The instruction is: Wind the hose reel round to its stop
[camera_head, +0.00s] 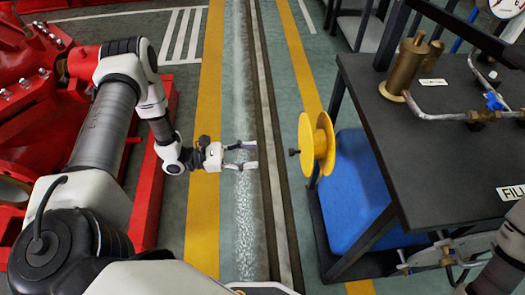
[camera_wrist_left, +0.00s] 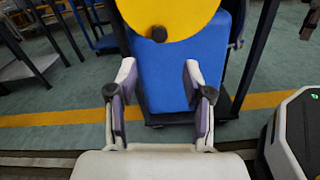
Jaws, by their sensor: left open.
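The yellow hose reel (camera_head: 316,143) is mounted at the left side of the dark bench, above a blue block. A dark crank knob (camera_head: 294,152) sticks out from its left face. In the left wrist view the reel (camera_wrist_left: 185,14) is at the top, with its knob (camera_wrist_left: 159,34) at the lower part of the disc. My left gripper (camera_head: 256,155) is open and empty, to the left of the knob and apart from it. Its two fingers (camera_wrist_left: 158,85) also show in the left wrist view. My right gripper is out of view.
The dark bench (camera_head: 448,185) carries brass fittings (camera_head: 408,68) and pipes. The blue block (camera_head: 355,185) stands under it. Red machinery (camera_head: 150,190) is at the left. The floor between machinery and bench is clear, with yellow stripes (camera_head: 203,215).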

